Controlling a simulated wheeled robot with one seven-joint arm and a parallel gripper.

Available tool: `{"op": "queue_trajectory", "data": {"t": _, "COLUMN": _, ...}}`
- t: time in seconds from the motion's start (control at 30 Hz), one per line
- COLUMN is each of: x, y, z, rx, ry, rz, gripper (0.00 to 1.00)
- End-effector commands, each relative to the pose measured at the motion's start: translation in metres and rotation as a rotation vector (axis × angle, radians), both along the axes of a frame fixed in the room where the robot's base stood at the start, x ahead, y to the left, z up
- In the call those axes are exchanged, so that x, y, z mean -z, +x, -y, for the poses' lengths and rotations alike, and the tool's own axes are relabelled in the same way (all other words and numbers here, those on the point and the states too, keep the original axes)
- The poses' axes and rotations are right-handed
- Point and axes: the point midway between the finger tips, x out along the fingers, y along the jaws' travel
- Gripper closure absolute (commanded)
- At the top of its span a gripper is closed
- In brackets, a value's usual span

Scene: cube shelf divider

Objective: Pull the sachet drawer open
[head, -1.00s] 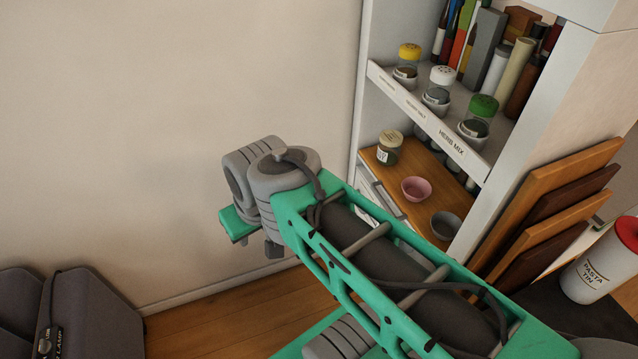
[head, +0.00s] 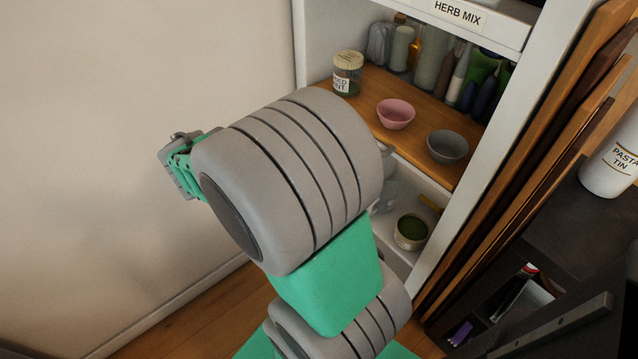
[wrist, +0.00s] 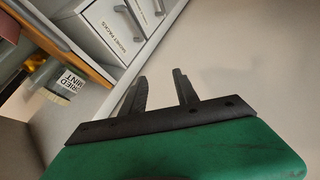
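In the wrist view a white drawer front (wrist: 106,24) at the top carries a label that seems to read "SACHET PACKS". Its grey bar handle (wrist: 129,22) lies beside the label. The drawer looks shut. My gripper (wrist: 159,75) has its two dark fingers apart with nothing between them. The fingers are below and to the right of the drawer's handle in the picture, apart from it, over a plain pale surface.
Above the drawers, a wooden shelf board (head: 404,144) holds a dried mint jar (head: 347,74), a pink bowl (head: 395,114) and a grey bowl (head: 447,147). Bare wall (head: 130,110) lies left.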

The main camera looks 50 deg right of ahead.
Motion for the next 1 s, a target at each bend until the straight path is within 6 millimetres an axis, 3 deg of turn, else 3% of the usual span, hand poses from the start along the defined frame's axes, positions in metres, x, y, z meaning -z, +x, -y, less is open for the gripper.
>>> {"op": "queue_trajectory", "data": {"t": 0.03, "x": 0.062, "y": -0.004, "z": 0.025, "rx": 0.017, "ry": -0.082, "rz": -0.035, "gripper": 0.64}}
{"op": "queue_trajectory", "data": {"t": 0.2, "x": 0.139, "y": -0.022, "z": 0.100, "rx": 0.031, "ry": -0.401, "rz": -0.175, "gripper": 0.64}}
{"op": "queue_trajectory", "data": {"t": 0.3, "x": 0.163, "y": -0.029, "z": 0.124, "rx": 0.015, "ry": -0.544, "rz": -0.258, "gripper": 0.64}}
{"op": "queue_trajectory", "data": {"t": 0.5, "x": 0.172, "y": -0.033, "z": 0.142, "rx": -0.008, "ry": -0.667, "rz": -0.335, "gripper": 0.64}}
{"op": "queue_trajectory", "data": {"t": 0.83, "x": 0.180, "y": -0.024, "z": 0.196, "rx": -0.005, "ry": -0.669, "rz": -0.336, "gripper": 0.64}}
{"op": "queue_trajectory", "data": {"t": 1.0, "x": 0.182, "y": -0.020, "z": 0.213, "rx": -0.008, "ry": -0.667, "rz": -0.335, "gripper": 0.64}}
